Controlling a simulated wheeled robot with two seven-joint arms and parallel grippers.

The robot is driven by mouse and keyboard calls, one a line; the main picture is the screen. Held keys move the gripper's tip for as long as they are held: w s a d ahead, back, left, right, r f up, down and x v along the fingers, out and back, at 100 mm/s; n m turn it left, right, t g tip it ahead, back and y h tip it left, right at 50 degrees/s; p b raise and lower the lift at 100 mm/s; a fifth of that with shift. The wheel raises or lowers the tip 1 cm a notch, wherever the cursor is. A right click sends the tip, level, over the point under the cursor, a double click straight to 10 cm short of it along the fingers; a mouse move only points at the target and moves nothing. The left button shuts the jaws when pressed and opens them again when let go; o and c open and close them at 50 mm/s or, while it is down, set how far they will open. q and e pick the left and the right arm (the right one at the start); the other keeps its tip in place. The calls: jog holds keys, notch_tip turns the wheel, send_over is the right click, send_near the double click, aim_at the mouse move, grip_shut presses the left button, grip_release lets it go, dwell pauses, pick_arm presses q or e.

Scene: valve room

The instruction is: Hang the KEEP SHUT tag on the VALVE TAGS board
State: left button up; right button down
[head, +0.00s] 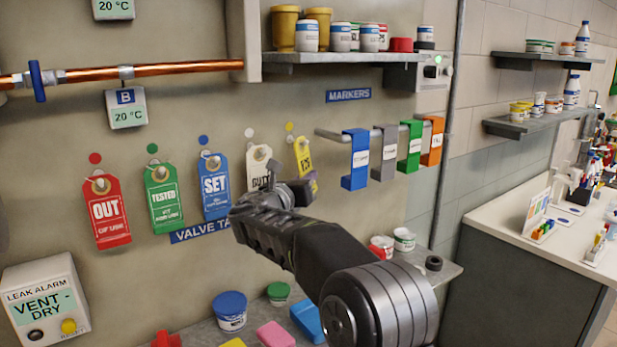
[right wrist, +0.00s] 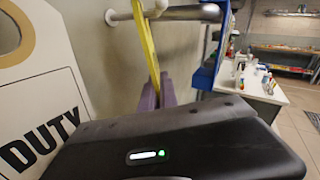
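The VALVE TAGS board sign (head: 195,231) is on the wall, partly hidden by my right arm. Above it hang a red OUT tag (head: 106,212), a green TESTED tag (head: 163,200), a blue SET tag (head: 213,186) and a white DUTY tag (head: 258,170). A yellow tag (head: 303,155) is below the yellow dot, slightly tilted, its words too small to read. My right gripper (head: 312,183) is shut on its lower part; the purple pads (right wrist: 150,97) pinch the edge-on yellow tag (right wrist: 147,42). Its top is at a peg (right wrist: 120,15); I cannot tell whether it is threaded. My left gripper is out of view.
The marker rail with a blue holder (head: 355,160) stands close to the right of the yellow tag. A shelf (head: 340,57) with pots is above. A lower ledge (head: 440,272) carries tubs and blocks. A leak alarm box (head: 45,300) is at lower left.

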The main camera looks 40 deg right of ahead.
dwell(0.4)
jog(key=c, duration=1.6)
grip_release()
jog(key=shift+o, duration=0.2)
jog(key=shift+a, duration=0.1)
jog(key=b+v, duration=0.2)
jog(key=v, duration=0.5)
jog(key=shift+s+a+b, duration=0.2)
jog(key=shift+a+b, duration=0.1)
